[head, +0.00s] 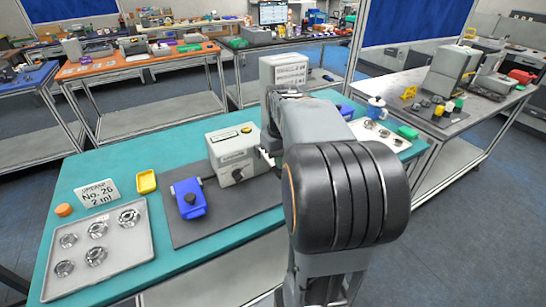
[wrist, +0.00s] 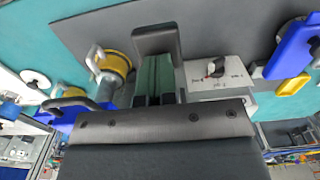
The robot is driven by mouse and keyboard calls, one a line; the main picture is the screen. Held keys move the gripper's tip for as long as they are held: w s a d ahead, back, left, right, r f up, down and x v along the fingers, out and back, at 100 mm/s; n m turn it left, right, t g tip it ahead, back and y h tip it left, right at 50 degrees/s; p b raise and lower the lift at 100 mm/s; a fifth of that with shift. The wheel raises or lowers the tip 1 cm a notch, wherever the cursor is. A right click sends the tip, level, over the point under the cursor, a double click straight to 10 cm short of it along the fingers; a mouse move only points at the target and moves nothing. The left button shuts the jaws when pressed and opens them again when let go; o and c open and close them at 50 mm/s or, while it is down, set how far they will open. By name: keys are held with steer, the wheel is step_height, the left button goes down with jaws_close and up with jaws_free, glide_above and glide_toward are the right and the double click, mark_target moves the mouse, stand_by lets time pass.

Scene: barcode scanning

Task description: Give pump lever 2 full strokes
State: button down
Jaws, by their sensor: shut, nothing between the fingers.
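In the wrist view a blue-based device with a yellow round part (wrist: 117,66) stands at the left, with a pale loop and a black bar-like handle (wrist: 75,104) beside it. It looks like the pump, but I cannot tell which part is its lever. My gripper (wrist: 158,40) is shut and empty; its fingers are to the right of the yellow part, apart from it as far as I can see. In the head view my arm hides my gripper and most of this device.
A grey box (head: 232,152) and a blue device (head: 188,198) stand on the dark mat (head: 212,222). A yellow tray (head: 147,181) and a tray of metal parts (head: 128,250) are at the left. A blue-lidded pot (head: 376,108) stands beyond my arm. The near table strip is clear.

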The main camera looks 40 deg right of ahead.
step_height(320, 180, down, 3)
steer(key=shift+r+b, duration=0.15)
steer(key=shift+b, duration=0.6)
steer(key=shift+w+r, duration=0.1)
steer(key=shift+r, duration=0.15)
steer(key=shift+p, duration=0.3)
step_height(320, 180, up, 8)
steer(key=p, duration=0.7)
steer(key=shift+r, duration=0.2)
step_height(320, 180, up, 4)
steer(key=p, duration=0.3)
steer(key=shift+p, duration=0.3)
